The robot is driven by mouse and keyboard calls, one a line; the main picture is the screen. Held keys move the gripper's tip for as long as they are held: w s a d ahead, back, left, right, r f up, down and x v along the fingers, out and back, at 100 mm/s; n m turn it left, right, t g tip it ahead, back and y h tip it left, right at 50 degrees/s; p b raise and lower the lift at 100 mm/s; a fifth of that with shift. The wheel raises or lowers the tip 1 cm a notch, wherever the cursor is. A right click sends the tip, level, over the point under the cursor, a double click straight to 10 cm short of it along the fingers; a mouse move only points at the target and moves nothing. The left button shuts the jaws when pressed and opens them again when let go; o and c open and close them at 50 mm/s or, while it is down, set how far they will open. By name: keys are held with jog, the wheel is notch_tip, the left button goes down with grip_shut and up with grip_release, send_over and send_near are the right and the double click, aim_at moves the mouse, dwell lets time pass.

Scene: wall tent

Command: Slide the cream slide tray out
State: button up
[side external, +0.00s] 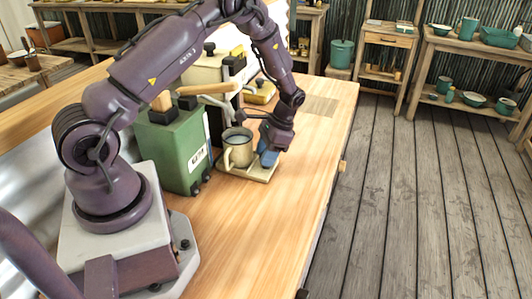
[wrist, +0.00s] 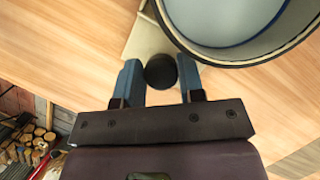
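The cream slide tray (side external: 232,170) lies low at the foot of the green machine, with an enamel mug (side external: 239,150) standing on it. In the wrist view a corner of the tray (wrist: 146,38) and the mug's wide rim (wrist: 228,55) show at the top. A round black knob (wrist: 160,70) sits at the tray's near end. My gripper (wrist: 158,78) has its two blue fingers on either side of this knob, with a narrow gap visible at the left finger. In the side view my gripper (side external: 268,158) points down beside the mug; the knob is hidden there.
The green machine (side external: 175,150) with black and wooden handles stands left of the tray. A yellow-lidded container (side external: 259,92) sits behind. The wooden bench top (side external: 235,225) is clear in front of and right of the tray, up to its right edge.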

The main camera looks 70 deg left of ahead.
grip_shut()
jog(key=w+d, duration=0.7)
jog(key=shift+w+d, duration=0.4)
jog(key=o, duration=0.6)
grip_release()
jog(key=v, duration=1.3)
jog(key=shift+a, duration=0.1)
